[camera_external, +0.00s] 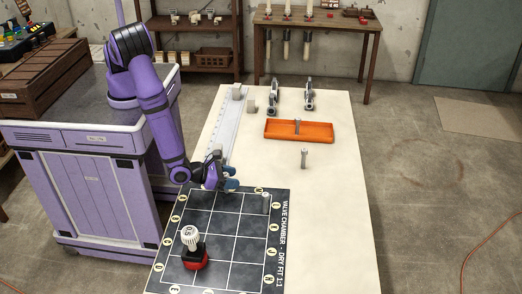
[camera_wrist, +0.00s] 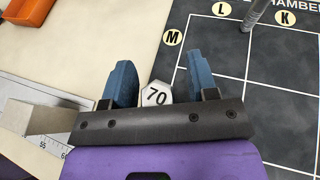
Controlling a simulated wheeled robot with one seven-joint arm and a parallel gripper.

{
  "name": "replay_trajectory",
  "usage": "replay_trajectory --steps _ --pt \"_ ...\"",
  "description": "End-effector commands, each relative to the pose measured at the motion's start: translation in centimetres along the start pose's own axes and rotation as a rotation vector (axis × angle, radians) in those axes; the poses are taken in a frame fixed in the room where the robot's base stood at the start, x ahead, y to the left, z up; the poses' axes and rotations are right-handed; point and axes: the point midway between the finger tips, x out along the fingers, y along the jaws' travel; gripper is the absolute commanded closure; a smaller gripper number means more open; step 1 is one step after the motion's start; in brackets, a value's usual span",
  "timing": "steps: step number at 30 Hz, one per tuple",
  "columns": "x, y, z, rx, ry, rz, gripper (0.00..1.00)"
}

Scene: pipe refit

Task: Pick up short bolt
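My gripper (camera_external: 231,178) is low over the table by the top left of the dark grid mat. In the wrist view its two blue fingers (camera_wrist: 160,77) are apart. A pale hexagonal head marked 70 (camera_wrist: 157,94) shows between them, with a gap to each finger; its shank is hidden. A grey bolt stands on the mat (camera_external: 266,203), and a grey shank stands near L and K in the wrist view (camera_wrist: 256,14). Another bolt stands upright on the bare table (camera_external: 303,158), and one shows at the orange tray (camera_external: 297,126). I cannot tell which is the short bolt.
The orange tray (camera_external: 328,131) lies farther back, with two grey clamp-like fixtures (camera_external: 309,96) behind it. A red-based part with a white top (camera_external: 190,240) stands on the mat (camera_external: 240,246). A ruled rail (camera_external: 227,128) with pale blocks runs along the left. The table's right side is clear.

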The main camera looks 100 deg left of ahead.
Motion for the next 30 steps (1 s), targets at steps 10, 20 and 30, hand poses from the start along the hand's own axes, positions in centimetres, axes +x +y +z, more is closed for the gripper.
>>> replay_trajectory --steps 10,20,30 --pt "0.0 0.0 0.0 0.000 0.000 0.000 1.00" --pt "-0.3 -0.1 0.7 -0.002 -0.001 0.000 1.00" --pt "-2.4 1.2 3.0 0.003 0.002 0.000 1.00"
